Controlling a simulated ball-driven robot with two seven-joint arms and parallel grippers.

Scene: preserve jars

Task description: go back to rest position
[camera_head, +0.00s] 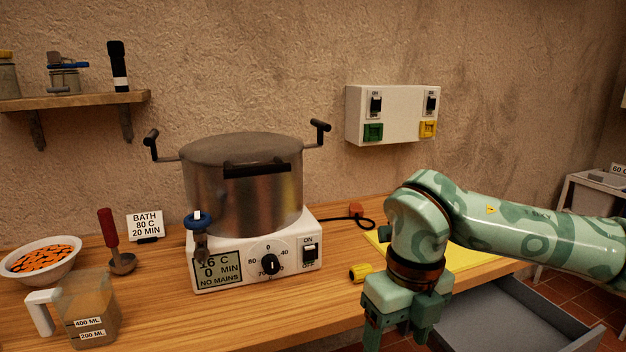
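My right arm comes in from the right. Its green gripper (396,335) points down over the front edge of the worktop, near the open drawer. Its two fingers stand apart with nothing seen between them, and their tips are at or near the picture's bottom edge. My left gripper is not in view. The steel pot (240,190) with its lid sits on the white heater base (300,255), whose display reads 16 C, 0 MIN, NO MAINS.
A yellow plug (360,272) lies near my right gripper. A yellow mat (475,262) lies partly behind the arm. The grey drawer (500,325) is open. A jug (85,310), bowl (40,275) and ladle (122,263) stand left. A socket box (395,115) is on the wall.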

